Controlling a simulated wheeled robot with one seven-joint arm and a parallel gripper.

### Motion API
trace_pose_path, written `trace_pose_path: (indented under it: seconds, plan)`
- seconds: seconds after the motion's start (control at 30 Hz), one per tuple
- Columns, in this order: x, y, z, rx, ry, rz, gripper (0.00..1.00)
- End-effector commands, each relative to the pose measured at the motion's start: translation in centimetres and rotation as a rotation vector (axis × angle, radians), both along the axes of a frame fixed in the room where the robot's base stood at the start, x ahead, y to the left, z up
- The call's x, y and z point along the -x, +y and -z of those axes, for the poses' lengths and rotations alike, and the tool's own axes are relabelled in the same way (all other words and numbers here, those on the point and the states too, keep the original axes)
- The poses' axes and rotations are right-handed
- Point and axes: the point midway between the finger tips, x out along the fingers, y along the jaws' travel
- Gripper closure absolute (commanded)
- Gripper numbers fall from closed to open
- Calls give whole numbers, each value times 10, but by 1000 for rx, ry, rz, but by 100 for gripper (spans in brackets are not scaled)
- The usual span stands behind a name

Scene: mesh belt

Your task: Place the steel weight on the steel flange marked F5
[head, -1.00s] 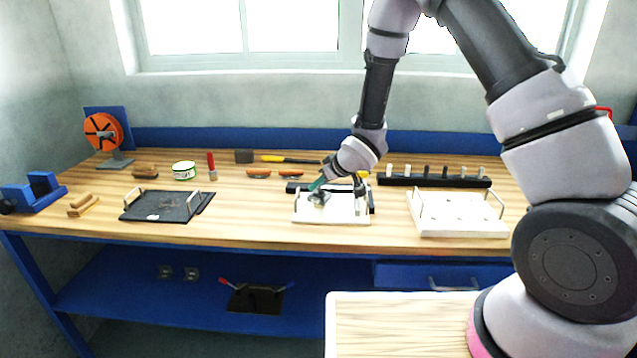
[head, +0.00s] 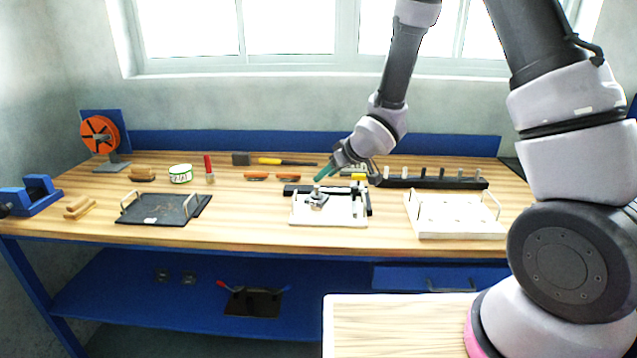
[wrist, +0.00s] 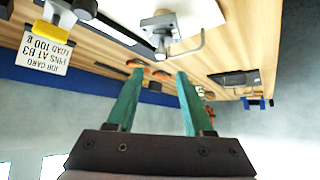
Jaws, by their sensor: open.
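A small grey metal piece, which looks like the steel weight (head: 317,191), stands on a wider grey steel flange (head: 318,202) on a white fixture plate (head: 340,217). Both also show near the top of the wrist view, the weight (wrist: 160,39) and the flange (wrist: 157,21). I cannot read an F5 mark on it. My gripper (head: 331,168) is above and behind the weight, apart from it. Its green fingers (wrist: 159,74) are open, with nothing held between them in the wrist view.
A second white plate with handles (head: 456,222) is to the right, and a dark tray (head: 155,211) to the left. A black rack of pegs (head: 433,183) is behind. A job card (wrist: 43,52) shows in the wrist view. Bare wood lies between the trays.

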Motion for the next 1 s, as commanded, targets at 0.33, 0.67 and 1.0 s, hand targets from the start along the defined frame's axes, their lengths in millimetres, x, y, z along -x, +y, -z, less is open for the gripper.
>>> trace_pose_path:
  seconds: [0.33, 0.67, 1.0]
  plan:
    - [25, -24, -34, -1, -1, 0, 48]
    - [19, -48, -61, 14, -13, 80, 48]
    - [52, -189, -193, 10, 48, 581, 48]
